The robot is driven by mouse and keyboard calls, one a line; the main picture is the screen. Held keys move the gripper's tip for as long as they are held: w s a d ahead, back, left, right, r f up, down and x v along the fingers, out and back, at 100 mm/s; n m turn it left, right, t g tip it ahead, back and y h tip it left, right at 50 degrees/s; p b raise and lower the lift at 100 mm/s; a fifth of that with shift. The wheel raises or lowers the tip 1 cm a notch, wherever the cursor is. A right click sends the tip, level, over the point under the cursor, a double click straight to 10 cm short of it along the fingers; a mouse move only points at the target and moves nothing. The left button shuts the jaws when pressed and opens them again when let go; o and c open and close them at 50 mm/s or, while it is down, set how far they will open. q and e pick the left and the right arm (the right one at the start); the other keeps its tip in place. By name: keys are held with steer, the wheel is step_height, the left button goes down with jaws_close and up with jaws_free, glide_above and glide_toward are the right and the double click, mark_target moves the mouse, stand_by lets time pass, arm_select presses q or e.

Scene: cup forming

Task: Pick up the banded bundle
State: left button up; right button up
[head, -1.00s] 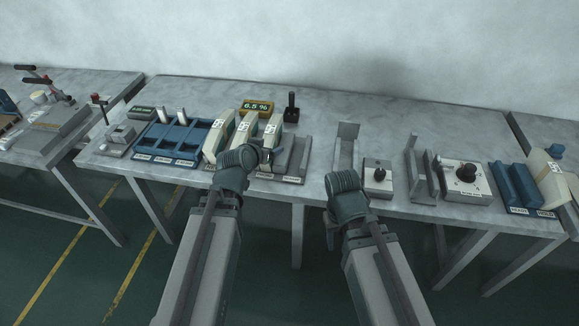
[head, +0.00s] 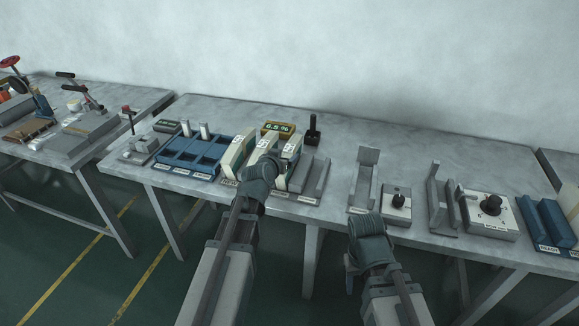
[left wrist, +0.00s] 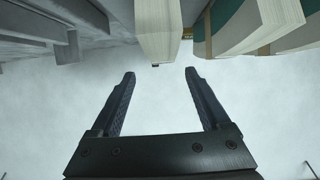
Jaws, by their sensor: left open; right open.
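Several pale paper bundles stand side by side on the table in the head view: a left one (head: 238,152), a middle one (head: 266,146) and a right one (head: 291,150). In the left wrist view, two bundles at the upper right (left wrist: 226,28) (left wrist: 278,18) show green faces and tan bands. A cream bundle (left wrist: 160,30) stands edge-on at the top centre, between and beyond the fingertips; no band shows clearly on it. My left gripper (left wrist: 160,76) is open and empty, and in the head view (head: 270,164) it partly covers the bundles. My right gripper (head: 362,238) is before the table's front edge, its fingers mostly hidden.
A blue compartment tray (head: 188,152) is left of the bundles. A grey slotted holder (head: 312,178) is close on their right. A display (head: 277,128) and a black joystick (head: 313,128) stand behind.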

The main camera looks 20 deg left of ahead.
mark_target(288, 151)
arm_select(q)
steer(key=shift+a+b+x, duration=0.1)
steer(key=shift+b+x, duration=0.45)
steer(key=shift+x, duration=1.05)
steer(key=shift+a+b+x, duration=0.15)
steer(key=shift+b+x, duration=0.4)
steer(key=shift+x, duration=1.1)
steer(key=shift+s, duration=0.15)
jaws_close()
